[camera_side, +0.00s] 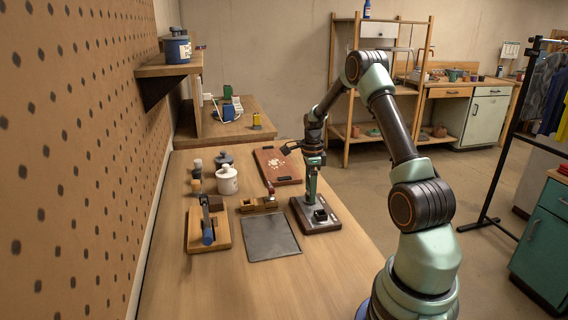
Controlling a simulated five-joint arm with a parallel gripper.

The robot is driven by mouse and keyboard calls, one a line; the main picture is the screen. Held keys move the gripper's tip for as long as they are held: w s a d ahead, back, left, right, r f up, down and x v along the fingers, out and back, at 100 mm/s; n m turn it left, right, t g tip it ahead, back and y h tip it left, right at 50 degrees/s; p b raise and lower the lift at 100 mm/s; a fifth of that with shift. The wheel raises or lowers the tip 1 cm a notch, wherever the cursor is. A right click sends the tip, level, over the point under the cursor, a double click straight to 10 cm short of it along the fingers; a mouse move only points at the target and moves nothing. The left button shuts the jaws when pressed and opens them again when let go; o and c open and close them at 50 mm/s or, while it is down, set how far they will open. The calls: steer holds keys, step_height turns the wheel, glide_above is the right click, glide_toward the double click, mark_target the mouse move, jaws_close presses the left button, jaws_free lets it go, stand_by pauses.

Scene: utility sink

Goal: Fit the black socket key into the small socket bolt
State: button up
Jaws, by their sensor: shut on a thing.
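My gripper (310,196) points down over the dark wooden base with a grey top plate (327,228), near the middle of the table. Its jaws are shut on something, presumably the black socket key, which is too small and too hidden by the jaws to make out. A small black block (320,215) sits on the plate, just right of and in front of my fingertips. I cannot pick out the small socket bolt, nor tell whether the held thing touches anything on the plate.
A grey flat tray (270,238) lies left of the base. A wooden stand with a blue-handled tool (208,235), a white jar (227,181) and a small wooden holder (258,204) stand further left. A reddish board (277,167) lies behind. The table's front is clear.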

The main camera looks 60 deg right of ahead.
steer(key=shift+f, duration=0.1)
steer(key=o, duration=1.2)
steer(key=shift+o, duration=0.2)
step_height(320, 180, up, 12)
steer(key=shift+r, duration=0.1)
